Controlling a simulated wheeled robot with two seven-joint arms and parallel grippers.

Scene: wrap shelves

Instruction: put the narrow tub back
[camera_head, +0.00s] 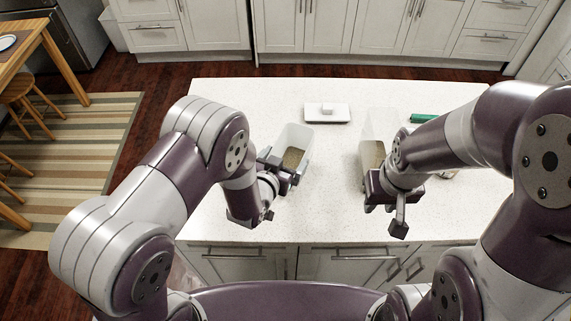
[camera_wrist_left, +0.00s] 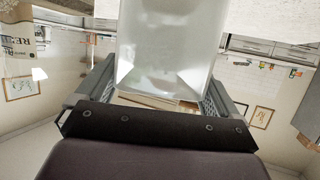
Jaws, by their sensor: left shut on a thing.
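My left gripper (camera_head: 283,172) is shut on a clear, open-topped tub (camera_head: 297,138) with something brownish in it, over the left part of the white counter. In the left wrist view the same tub (camera_wrist_left: 168,45) sits between the two fingers. A second clear tub (camera_head: 380,125), also with brownish contents, is beside my right gripper (camera_head: 376,196). My right arm partly hides that area, and I cannot tell whether the gripper touches this tub or how its fingers stand. I cannot tell for sure which tub is the narrower.
A small white dish (camera_head: 327,113) lies at the back middle of the counter (camera_head: 235,100). A green item (camera_head: 422,118) lies at the right, partly behind my right arm. The counter between the two tubs and its back left part are clear.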

